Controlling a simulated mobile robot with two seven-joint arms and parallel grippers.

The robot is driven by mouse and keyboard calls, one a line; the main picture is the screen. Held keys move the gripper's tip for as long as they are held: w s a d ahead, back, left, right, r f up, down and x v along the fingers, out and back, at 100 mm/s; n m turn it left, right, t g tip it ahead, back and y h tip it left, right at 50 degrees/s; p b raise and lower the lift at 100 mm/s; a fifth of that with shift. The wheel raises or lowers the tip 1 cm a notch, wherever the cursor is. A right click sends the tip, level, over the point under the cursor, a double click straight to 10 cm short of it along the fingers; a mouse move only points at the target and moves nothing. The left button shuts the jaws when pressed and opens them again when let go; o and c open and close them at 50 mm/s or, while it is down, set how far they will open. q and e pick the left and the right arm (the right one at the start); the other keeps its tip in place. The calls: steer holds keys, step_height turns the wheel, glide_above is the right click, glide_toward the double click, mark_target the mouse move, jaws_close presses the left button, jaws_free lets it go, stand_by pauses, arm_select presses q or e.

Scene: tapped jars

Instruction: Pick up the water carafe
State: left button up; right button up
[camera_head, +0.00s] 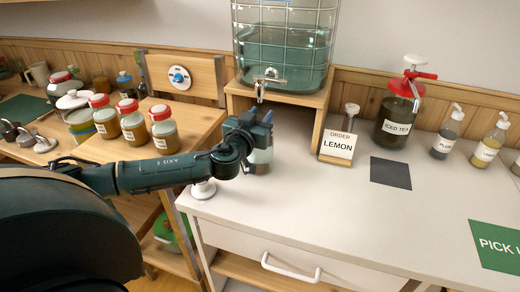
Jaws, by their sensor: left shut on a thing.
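The big glass water dispenser (285,50) with a metal tap (262,83) stands on a wooden stand at the back. Below and in front of the tap, my left gripper (260,130) is shut on a clear glass vessel, which looks like the water carafe (261,160). Its lower part shows beneath the gripper, close to the white counter. The gripper and wrist hide its upper part. I cannot tell whether its base touches the counter. My right gripper is out of view.
An order card reading LEMON (338,144) stands right of the stand. An iced tea jar (396,119) and labelled pump bottles (447,137) stand farther right. A dark mat (390,173) and green pick-up mat (498,246) lie on the counter. Red-lidded jars (133,127) stand left. The front middle counter is clear.

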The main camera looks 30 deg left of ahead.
arm_select(q)
jaws_close()
stand_by(0.8)
steer(key=shift+a+r, duration=0.1)
steer(key=shift+r, duration=0.05)
